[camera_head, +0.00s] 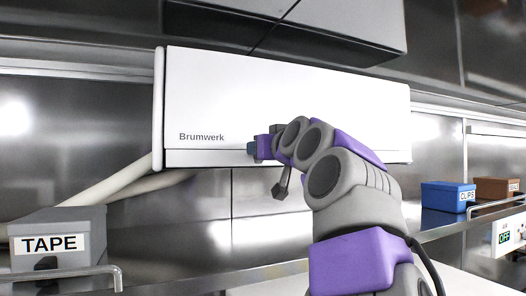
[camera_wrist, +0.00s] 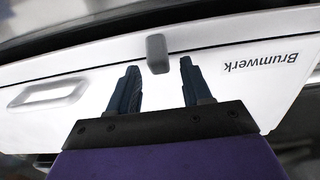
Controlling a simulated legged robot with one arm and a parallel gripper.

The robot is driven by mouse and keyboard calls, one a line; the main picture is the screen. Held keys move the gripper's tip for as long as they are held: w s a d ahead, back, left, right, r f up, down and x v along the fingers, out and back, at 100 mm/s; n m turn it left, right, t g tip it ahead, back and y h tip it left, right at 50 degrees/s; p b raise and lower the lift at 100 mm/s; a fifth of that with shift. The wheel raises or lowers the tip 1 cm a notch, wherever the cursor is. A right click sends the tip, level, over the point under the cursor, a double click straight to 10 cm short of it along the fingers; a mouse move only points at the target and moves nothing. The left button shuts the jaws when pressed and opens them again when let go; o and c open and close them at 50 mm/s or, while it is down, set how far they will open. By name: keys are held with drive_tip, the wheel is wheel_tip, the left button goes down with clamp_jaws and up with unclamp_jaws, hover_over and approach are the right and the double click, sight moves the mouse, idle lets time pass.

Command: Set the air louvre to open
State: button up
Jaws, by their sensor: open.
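A white wall unit marked Brumwerk (camera_head: 215,85) hangs in the middle of the head view. It fills much of the wrist view (camera_wrist: 225,60), where its lettering is upside down. A small grey tab (camera_wrist: 157,48) sticks out near the unit's edge in the wrist view. My gripper (camera_head: 255,149) is at the unit's lower front edge in the head view, right of the lettering, and hides what is behind it. In the wrist view my gripper (camera_wrist: 159,68) is open, with the tab just beyond and between its fingertips. I cannot tell the louvre's position.
A pale recessed slot (camera_wrist: 48,92) shows at left in the wrist view. A grey TAPE box (camera_head: 60,246) stands at lower left, with white pipes (camera_head: 115,184) above it. A blue CLIPS box (camera_head: 445,197) and a brown box (camera_head: 495,189) stand on the right shelf.

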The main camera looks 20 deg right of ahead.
drive_tip(key=s+b, duration=0.4)
drive_tip(key=s, duration=1.2)
drive_tip(key=shift+s+b, duration=0.3)
drive_tip(key=shift+s, duration=0.1)
drive_tip(key=shift+a, duration=0.1)
drive_tip(key=shift+f, duration=0.1)
drive_tip(key=w, duration=0.6)
drive_tip(key=w+p, duration=0.1)
drive_tip(key=w, duration=0.5)
drive_tip(key=w+f, duration=0.1)
drive_tip(key=w, duration=0.5)
drive_tip(key=shift+w+f, duration=0.1)
clamp_jaws()
